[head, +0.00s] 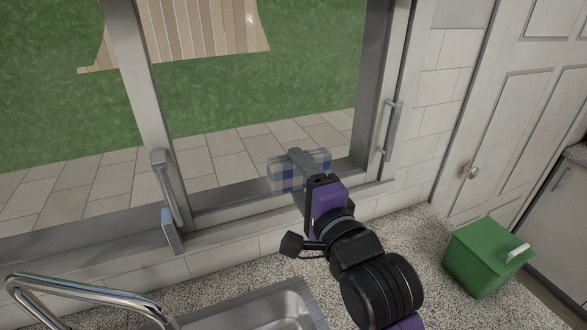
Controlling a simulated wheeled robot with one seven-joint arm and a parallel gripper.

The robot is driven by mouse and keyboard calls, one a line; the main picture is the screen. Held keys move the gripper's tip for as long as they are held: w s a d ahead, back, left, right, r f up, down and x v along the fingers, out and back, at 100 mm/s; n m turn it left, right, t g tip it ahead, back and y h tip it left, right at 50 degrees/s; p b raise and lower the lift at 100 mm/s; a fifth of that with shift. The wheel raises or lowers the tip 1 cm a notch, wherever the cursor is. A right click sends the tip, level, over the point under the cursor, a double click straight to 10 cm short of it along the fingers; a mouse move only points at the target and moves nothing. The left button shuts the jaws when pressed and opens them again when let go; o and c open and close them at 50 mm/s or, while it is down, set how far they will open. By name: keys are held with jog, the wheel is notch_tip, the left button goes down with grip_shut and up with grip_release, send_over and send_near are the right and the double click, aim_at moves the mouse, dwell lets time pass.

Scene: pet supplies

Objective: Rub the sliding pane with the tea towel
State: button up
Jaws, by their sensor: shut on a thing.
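The tea towel (285,175) is a small blue-and-white checked piece. My gripper (299,168) is shut on it and holds it up in front of the lower right part of the window. The sliding pane (270,100) is clear glass in a grey frame, with grass and paving showing through it. The towel overlaps the pane's lower edge in the head view; I cannot tell whether it touches the glass. My gripper hides part of the towel and of the sill behind it.
A metal sink (265,312) and a chrome tap (75,287) are at the lower left. A green bin (478,257) with a white handle stands on the speckled counter (420,228) at right. Window handles (391,130) stick out from the frame. A white door (500,110) is at right.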

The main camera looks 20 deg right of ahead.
jog(key=shift+s, duration=0.25)
jog(key=shift+s, duration=1.5)
